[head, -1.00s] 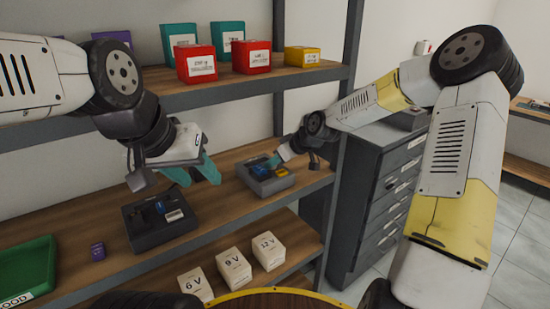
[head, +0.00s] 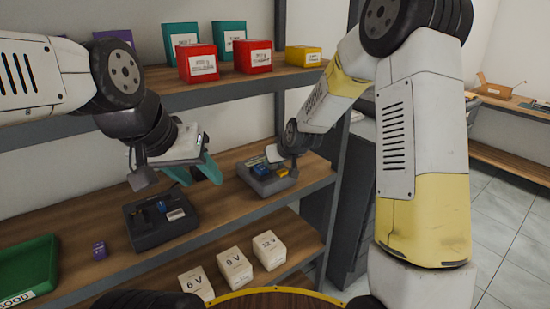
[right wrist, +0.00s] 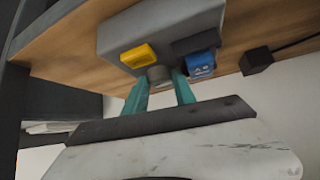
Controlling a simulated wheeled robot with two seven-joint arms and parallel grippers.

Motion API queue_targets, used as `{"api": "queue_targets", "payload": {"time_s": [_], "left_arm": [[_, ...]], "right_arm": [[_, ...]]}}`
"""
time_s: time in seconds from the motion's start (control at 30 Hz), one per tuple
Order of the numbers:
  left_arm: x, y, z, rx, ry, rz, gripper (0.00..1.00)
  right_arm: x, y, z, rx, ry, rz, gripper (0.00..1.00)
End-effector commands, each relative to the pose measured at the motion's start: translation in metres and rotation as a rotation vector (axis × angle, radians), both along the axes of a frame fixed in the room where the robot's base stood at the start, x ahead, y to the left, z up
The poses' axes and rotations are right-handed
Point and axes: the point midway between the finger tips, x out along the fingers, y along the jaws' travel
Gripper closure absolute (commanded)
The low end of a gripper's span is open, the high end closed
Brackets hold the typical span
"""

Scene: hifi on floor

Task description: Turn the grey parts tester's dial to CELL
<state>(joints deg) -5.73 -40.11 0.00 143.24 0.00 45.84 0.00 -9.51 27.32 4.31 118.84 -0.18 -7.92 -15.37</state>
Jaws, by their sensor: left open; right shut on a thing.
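The grey parts tester (head: 258,184) stands on the middle shelf, with a blue part and a yellow part on its top. In the right wrist view the tester's grey body (right wrist: 165,30) shows with the yellow part (right wrist: 138,56) and the blue part (right wrist: 201,64). The teal fingers of my right gripper (right wrist: 158,84) are shut on the small grey dial (right wrist: 158,73) between those parts. The dial's marks and pointer cannot be read. My left gripper (head: 198,173) is open and empty, in front of the shelf, left of the grey tester.
A darker tester (head: 150,236) stands to the left on the same shelf. A purple cube (head: 99,250) and a green tray (head: 28,268) lie farther left. Boxes marked 6 V, 9 V and 12 V (head: 235,268) stand below. Red bins (head: 197,63) stand on the upper shelf.

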Motion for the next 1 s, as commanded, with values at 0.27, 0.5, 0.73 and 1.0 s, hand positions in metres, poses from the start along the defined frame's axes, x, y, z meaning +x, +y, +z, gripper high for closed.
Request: {"api": "queue_targets", "payload": {"time_s": [0.27,0.5,0.73,1.0], "left_arm": [[0.0000,0.0000,0.0000,0.000,0.000,0.000,0.54],[0.0000,0.0000,0.0000,0.000,0.000,0.000,0.54],[0.0000,0.0000,0.0000,0.000,0.000,0.000,0.54],[0.0000,0.0000,0.0000,0.000,0.000,0.000,0.54]], "right_arm": [[0.0002,-0.0004,0.0000,0.000,0.000,-0.017,1.00],[0.0001,-0.0005,-0.0003,0.001,0.000,-0.018,1.00],[0.0001,-0.0003,-0.0004,0.000,0.001,-0.016,0.59],[0.0002,-0.0009,-0.0005,0.000,0.001,-0.009,0.59]]}}
